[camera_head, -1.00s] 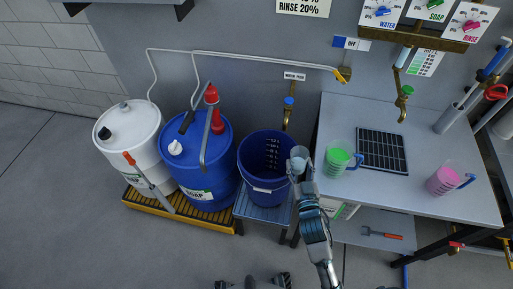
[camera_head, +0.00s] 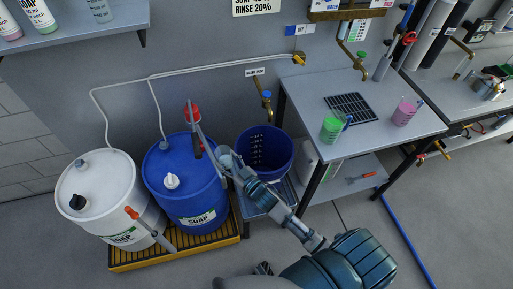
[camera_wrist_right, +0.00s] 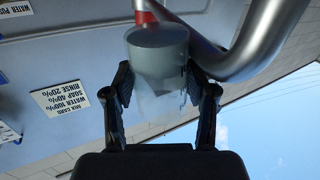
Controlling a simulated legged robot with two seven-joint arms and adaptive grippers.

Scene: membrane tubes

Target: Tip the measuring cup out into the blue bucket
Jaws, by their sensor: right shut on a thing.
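My right gripper (camera_head: 226,160) is at the left side of the blue bucket (camera_head: 279,168), between it and the blue soap drum. It is shut on a pale, see-through measuring cup (camera_head: 222,151). In the right wrist view the cup (camera_wrist_right: 158,55) sits between the two fingers (camera_wrist_right: 160,105), with a grey round part and a clear part. Its tilt and contents are hard to tell. The bucket stands on a low shelf and my right arm covers its lower left. Its inside shows graduation marks. My left gripper is not in view.
The soap drum (camera_head: 185,185) has a red-topped pump (camera_head: 192,115) whose metal pipe is close to the cup. A white drum (camera_head: 105,200) stands left. Green (camera_head: 331,130) and pink (camera_head: 403,114) measuring cups stand on the bench (camera_head: 375,140). A tap (camera_head: 266,100) is behind the bucket.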

